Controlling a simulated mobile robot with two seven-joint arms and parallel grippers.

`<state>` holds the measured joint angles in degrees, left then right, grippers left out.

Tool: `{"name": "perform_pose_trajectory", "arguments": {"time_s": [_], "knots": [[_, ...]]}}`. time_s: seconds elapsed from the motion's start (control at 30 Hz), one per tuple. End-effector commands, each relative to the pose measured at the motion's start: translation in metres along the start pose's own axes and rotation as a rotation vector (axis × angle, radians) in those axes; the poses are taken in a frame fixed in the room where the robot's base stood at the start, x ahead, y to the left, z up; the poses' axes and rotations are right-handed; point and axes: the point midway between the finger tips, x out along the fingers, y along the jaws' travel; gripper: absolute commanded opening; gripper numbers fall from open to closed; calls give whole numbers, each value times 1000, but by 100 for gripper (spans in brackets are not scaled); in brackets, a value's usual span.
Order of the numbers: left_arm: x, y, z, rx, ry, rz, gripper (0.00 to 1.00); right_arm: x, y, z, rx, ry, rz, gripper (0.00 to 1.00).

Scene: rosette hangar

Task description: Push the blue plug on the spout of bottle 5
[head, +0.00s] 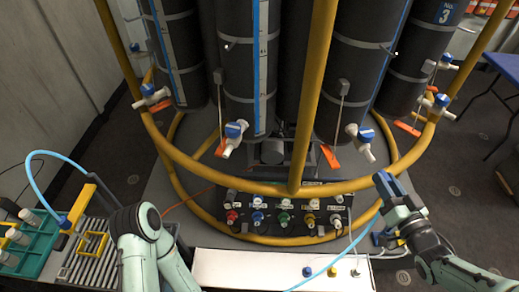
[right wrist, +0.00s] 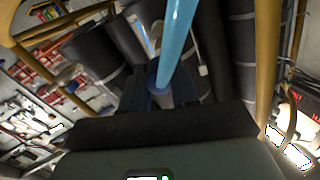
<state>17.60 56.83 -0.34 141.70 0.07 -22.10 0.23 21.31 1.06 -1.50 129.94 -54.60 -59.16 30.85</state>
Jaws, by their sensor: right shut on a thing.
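In the head view the plug is mostly hidden by the fingers. White spouts with blue handles stick out of the dark bottles; one (head: 360,140) is up and left of my right gripper, another (head: 440,100) up and right. The bottle at upper right (head: 430,40) bears a 3; I cannot tell which is bottle 5. My left gripper is out of view.
The yellow ring (head: 300,188) and upright pole (head: 312,90) stand before the bottles. A panel with coloured fittings (head: 285,215) sits low in the middle. A white tray (head: 240,268) with small pegs lies in front. A green rack (head: 35,245) holds vials at left.

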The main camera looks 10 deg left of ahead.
Motion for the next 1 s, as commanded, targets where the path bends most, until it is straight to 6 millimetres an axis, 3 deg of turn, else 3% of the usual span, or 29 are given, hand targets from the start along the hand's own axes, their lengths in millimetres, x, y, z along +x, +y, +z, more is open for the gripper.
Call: {"name": "perform_pose_trajectory", "arguments": {"time_s": [0.53, 1.0], "knots": [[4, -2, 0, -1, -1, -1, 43, -22, 0, 0, 0, -1, 0, 0], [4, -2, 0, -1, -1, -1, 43, -22, -1, 1, 1, -1, -1, 0]]}}
